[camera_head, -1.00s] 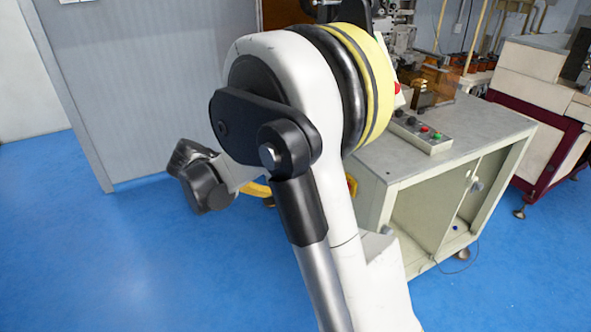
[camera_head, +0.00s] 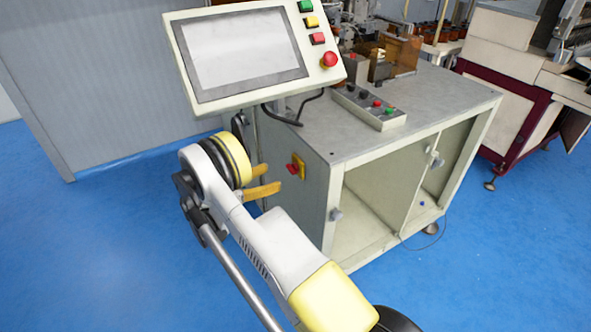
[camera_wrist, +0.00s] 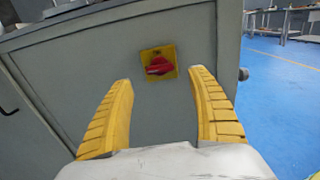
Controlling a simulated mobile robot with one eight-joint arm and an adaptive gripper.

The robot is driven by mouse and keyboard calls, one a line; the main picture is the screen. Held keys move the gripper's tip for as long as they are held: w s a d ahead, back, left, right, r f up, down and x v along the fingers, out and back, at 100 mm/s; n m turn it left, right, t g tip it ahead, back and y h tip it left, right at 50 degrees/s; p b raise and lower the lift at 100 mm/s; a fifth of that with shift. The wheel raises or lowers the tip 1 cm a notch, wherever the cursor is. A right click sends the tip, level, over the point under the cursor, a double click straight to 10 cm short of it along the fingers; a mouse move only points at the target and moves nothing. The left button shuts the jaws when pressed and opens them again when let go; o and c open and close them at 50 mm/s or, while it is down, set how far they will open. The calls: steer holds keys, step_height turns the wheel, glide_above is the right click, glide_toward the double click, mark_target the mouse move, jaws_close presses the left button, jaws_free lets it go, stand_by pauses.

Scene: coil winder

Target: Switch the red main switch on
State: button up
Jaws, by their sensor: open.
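The red main switch (camera_head: 292,169) is a red knob on a yellow plate on the left side panel of the grey cabinet (camera_head: 345,148). In the wrist view the red switch (camera_wrist: 159,66) sits ahead, between and beyond the two fingertips, with its handle lying roughly sideways and slightly tilted. My gripper (camera_head: 263,180) has yellow fingers pointing at the panel, just left of the switch in the head view. In the wrist view my gripper (camera_wrist: 160,78) is open and empty. The fingers do not touch the switch.
A control panel with a screen (camera_head: 248,55) and coloured buttons overhangs above my gripper. A button box (camera_head: 370,106) lies on the cabinet top. The cabinet's open front (camera_head: 385,195) faces right. Blue floor (camera_head: 120,250) is clear at left.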

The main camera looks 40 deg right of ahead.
mark_target(289, 170)
steer(key=b+x, duration=0.2)
steer(key=x, duration=0.5)
steer(key=shift+d, duration=0.4)
steer(key=c, duration=1.2)
